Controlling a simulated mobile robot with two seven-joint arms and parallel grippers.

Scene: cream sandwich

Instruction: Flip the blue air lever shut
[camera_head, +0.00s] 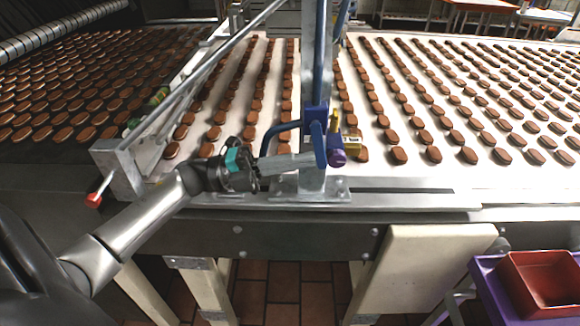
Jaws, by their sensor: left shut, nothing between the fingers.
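The blue air lever (319,146) appears as a narrow blue piece pointing down below a blue valve body (315,117) on the upright metal post. A blue hose curves from the valve to the left. My left gripper (307,161) reaches in from the left with its grey fingers shut and empty. Its tips are right beside the lower part of the lever; I cannot tell whether they touch it. The fingers cover part of the post's lower section. My right gripper is not in view.
A yellow fitting with a purple knob (337,157) sits right of the lever. Rows of brown biscuits lie on the white conveyor (390,178) behind. A slanted rod with a red tip (94,200) stands left. A red crate (545,258) is at lower right.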

